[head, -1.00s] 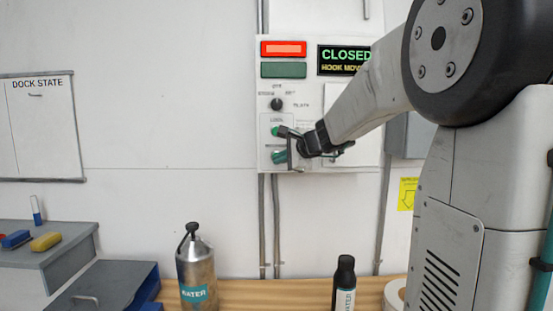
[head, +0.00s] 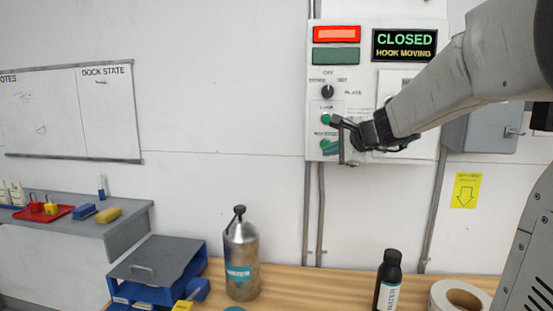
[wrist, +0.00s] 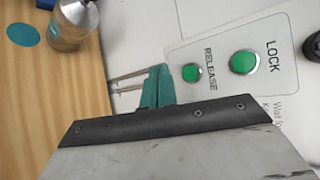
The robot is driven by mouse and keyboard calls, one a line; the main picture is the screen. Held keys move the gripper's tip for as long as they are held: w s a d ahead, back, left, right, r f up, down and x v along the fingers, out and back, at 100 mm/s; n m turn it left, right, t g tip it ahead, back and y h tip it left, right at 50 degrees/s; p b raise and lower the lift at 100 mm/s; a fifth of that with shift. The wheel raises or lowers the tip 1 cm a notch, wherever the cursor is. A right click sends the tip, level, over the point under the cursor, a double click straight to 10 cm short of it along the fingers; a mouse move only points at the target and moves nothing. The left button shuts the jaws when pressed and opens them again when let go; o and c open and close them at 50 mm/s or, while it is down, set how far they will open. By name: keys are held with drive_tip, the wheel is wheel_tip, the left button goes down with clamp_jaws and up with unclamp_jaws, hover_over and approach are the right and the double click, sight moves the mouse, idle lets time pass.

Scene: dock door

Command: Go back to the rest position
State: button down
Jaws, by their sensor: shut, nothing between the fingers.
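My gripper (head: 343,141) is shut and empty. In the head view it is in front of the lower left part of the dock control panel (head: 314,95), with my arm reaching in from the right. In the wrist view its teal fingertips (wrist: 156,88) point toward the green RELEASE button (wrist: 192,72). The green LOCK button (wrist: 244,62) is beside it, uncovered. I cannot tell whether the fingers touch the panel. The panel's display (head: 404,45) reads CLOSED and HOOK MOVING. A red lamp (head: 337,34) is bright and the green lamp (head: 336,57) below it is dark.
A wooden bench below holds a metal water bottle (head: 241,262), a dark bottle (head: 389,282), a tape roll (head: 459,299) and a blue tray stack (head: 190,262). A grey shelf (head: 135,212) at left carries a red tray (head: 42,216) and erasers.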

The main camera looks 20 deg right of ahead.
drive_tip(key=s+a+f+n+g+y, duration=0.3)
drive_tip(key=s+a+f+n+g, duration=0.3)
drive_tip(key=s+a+f+n, duration=0.4)
drive_tip(key=s+a+f+n+g+h, duration=0.1)
drive_tip(key=s+a+f+n+g, duration=0.1)
drive_tip(key=s, duration=0.5)
drive_tip(key=s+a+f+n+g+h, duration=0.2)
drive_tip(key=s+a+n, duration=0.2)
drive_tip(key=s, duration=0.4)
drive_tip(key=s+a+f+n+g+h, duration=0.1)
drive_tip(key=s+a+f+n, duration=0.1)
drive_tip(key=s+n, duration=0.2)
drive_tip(key=s, duration=0.3)
drive_tip(key=shift+s+a+n+g, duration=0.3)
drive_tip(key=shift+a+g, duration=0.1)
drive_tip(key=shift+f, duration=0.1)
